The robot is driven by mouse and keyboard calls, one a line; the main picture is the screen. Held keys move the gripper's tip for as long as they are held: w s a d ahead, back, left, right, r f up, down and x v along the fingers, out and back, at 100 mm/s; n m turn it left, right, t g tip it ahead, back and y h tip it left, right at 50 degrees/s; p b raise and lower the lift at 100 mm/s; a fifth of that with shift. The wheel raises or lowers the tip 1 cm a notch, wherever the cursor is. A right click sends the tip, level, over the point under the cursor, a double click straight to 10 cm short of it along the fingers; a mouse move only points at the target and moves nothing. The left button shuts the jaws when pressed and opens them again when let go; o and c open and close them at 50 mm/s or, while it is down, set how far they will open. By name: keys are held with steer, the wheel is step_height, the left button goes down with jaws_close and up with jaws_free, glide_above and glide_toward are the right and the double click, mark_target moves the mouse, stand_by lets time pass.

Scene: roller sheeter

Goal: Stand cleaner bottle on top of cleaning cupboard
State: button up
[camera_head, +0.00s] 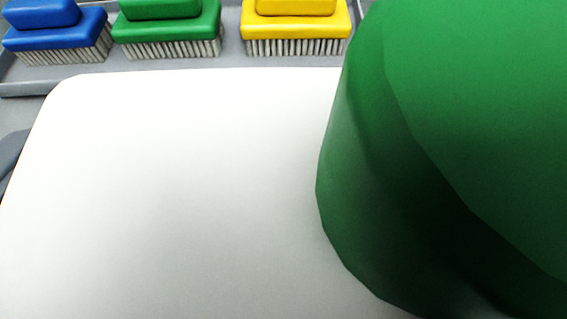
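A large green rounded body (400,190), which looks like the cleaner bottle, fills the right side of the view very close to the camera. Its upper and right parts run out of the picture, so its cap and full shape are hidden. It overlaps a flat white surface (180,190) with a rounded far left corner. I cannot tell whether this surface is the cupboard's top, or whether the green body touches it. My gripper's fingers do not show.
Behind the white surface is a grey tray (150,68) holding a blue brush (55,36), a green brush (168,28) and a yellow brush (295,24), bristles down. A dark grey part (10,150) shows at the left edge. The white surface is bare left of the green body.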

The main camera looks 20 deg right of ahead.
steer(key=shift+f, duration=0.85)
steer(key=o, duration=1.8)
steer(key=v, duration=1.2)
steer(key=shift+b, duration=0.4)
